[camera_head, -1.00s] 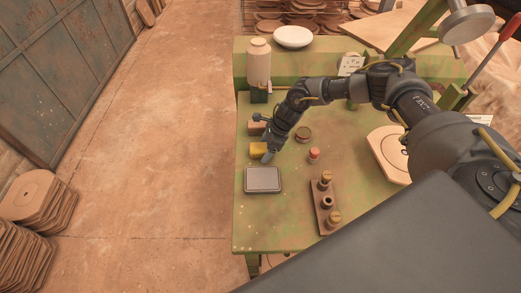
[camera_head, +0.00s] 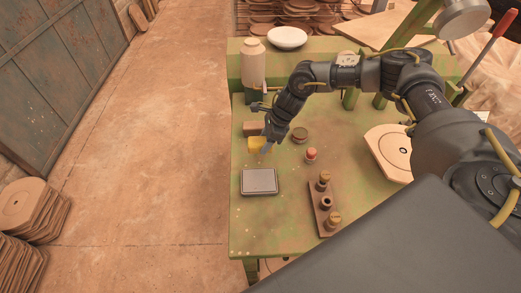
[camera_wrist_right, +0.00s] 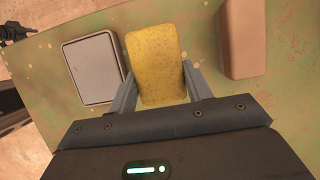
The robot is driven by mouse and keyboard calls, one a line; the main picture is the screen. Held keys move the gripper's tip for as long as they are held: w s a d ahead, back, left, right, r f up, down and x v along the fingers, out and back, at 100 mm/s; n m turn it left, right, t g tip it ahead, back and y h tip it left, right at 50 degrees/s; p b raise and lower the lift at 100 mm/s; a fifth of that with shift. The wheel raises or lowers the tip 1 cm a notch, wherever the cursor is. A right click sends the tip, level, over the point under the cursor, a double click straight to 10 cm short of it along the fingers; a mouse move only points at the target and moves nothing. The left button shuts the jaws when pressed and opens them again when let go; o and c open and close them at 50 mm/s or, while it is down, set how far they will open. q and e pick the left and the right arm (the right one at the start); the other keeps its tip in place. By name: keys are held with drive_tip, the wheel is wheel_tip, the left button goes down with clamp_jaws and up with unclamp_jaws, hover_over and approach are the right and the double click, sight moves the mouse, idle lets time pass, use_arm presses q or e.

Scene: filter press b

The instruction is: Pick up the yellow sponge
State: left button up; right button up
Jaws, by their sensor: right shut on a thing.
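The yellow sponge (camera_head: 256,144) is near the left edge of the green table in the head view. In the right wrist view the sponge (camera_wrist_right: 155,65) sits between the two fingers of my right gripper (camera_wrist_right: 158,85). My right gripper (camera_head: 266,150) is shut on it; the arm partly hides it in the head view. In the head view the sponge looks a little above the table, though its exact height is hard to tell. My left gripper is not in view.
A grey-topped tray (camera_head: 259,182) lies in front of the sponge, and a brown block (camera_head: 252,128) behind it. A red-capped item (camera_head: 311,154), a dark round tin (camera_head: 300,135) and a wooden rack (camera_head: 325,205) stand to the right. A large bottle (camera_head: 253,65) stands behind.

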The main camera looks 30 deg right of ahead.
drive_tip(key=s+d+r+b, duration=0.3)
drive_tip(key=s+d+r, duration=0.4)
drive_tip(key=s, duration=0.3)
drive_tip(key=shift+b+v, duration=0.4)
drive_tip(key=shift+v, duration=0.35)
drive_tip(key=o, duration=0.3)
drive_tip(key=shift+c, duration=1.2)
